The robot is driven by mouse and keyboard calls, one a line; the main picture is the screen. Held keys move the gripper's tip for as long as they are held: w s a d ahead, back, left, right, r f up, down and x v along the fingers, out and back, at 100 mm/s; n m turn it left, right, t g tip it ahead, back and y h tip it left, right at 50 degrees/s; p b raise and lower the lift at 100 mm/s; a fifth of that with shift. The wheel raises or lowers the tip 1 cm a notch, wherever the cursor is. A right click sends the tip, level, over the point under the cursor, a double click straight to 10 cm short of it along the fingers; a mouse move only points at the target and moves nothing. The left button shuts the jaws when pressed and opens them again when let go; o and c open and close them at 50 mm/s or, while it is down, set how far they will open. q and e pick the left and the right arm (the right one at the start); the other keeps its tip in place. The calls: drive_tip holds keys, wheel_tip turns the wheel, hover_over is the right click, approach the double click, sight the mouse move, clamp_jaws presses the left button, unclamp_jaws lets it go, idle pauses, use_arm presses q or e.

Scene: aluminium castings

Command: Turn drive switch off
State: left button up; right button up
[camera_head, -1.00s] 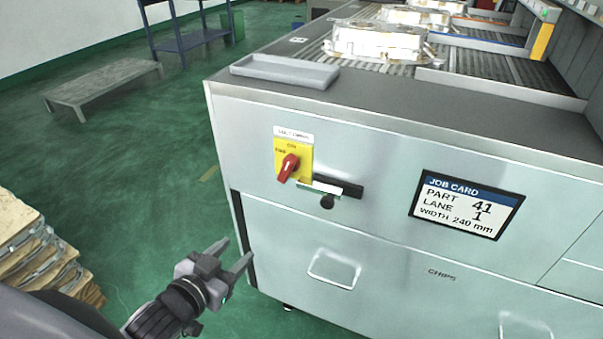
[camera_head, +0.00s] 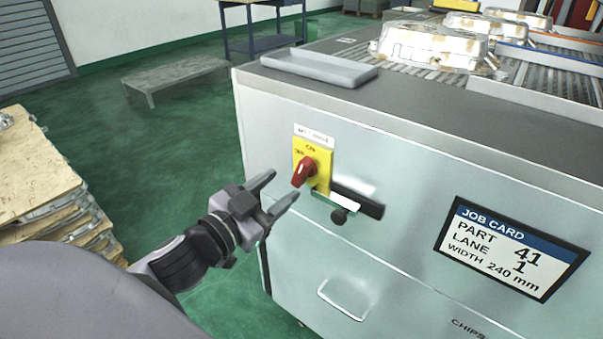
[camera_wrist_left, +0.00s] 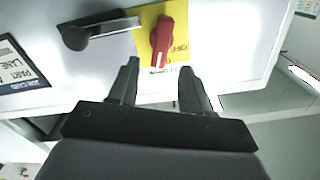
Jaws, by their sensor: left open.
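The drive switch is a red rotary handle (camera_head: 305,172) on a yellow plate (camera_head: 325,173) on the cabinet's front panel. The plate has an ON mark at the top, and the handle stands tilted, its lower end toward the lower left. My left gripper (camera_head: 284,190) is open and empty, just to the left of and in front of the handle, apart from it. In the left wrist view, the red handle (camera_wrist_left: 162,41) lies beyond the gap between the open fingertips (camera_wrist_left: 159,65), with OFF lettering beside it. My right gripper is not in view.
A black latch with a knob (camera_head: 340,215) sticks out right of the switch. A job card (camera_head: 513,249) is on the panel, and a grey tray (camera_head: 320,68) lies on the cabinet top. Stacked boards (camera_head: 40,175) stand at left.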

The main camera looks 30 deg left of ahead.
sight(299, 172)
use_arm(q)
drive_tip(key=shift+w+d, duration=0.15)
drive_tip(key=shift+w, duration=1.4)
drive_tip(key=shift+w+d, duration=0.1)
drive_tip(key=shift+w, duration=1.45)
clamp_jaws()
